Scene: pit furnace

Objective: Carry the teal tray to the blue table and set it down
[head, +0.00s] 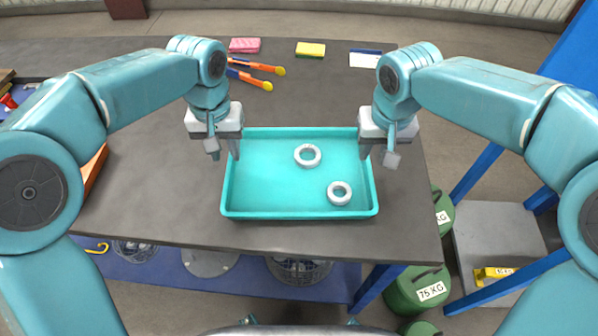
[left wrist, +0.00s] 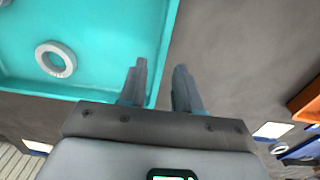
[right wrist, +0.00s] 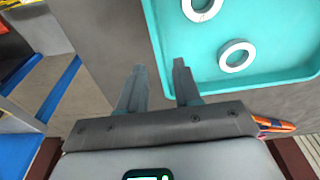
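The teal tray (head: 260,215) lies flat on the dark grey table (head: 160,190). Two pale rings lie in it, one near the middle (head: 299,157) and one near the front right (head: 331,197). My left gripper (head: 224,156) is at the tray's left wall, fingers apart. In the left wrist view its fingers (left wrist: 160,66) stand either side of the tray's wall. My right gripper (head: 377,159) is at the right wall, also open. In the right wrist view its fingers (right wrist: 159,66) stand either side of the wall.
A pink block (head: 244,45), a yellow block (head: 310,50), a blue-and-white item (head: 364,59) and orange-handled tools (head: 258,67) lie behind the tray. Green weights (head: 418,291) are on the floor beside the table's right end.

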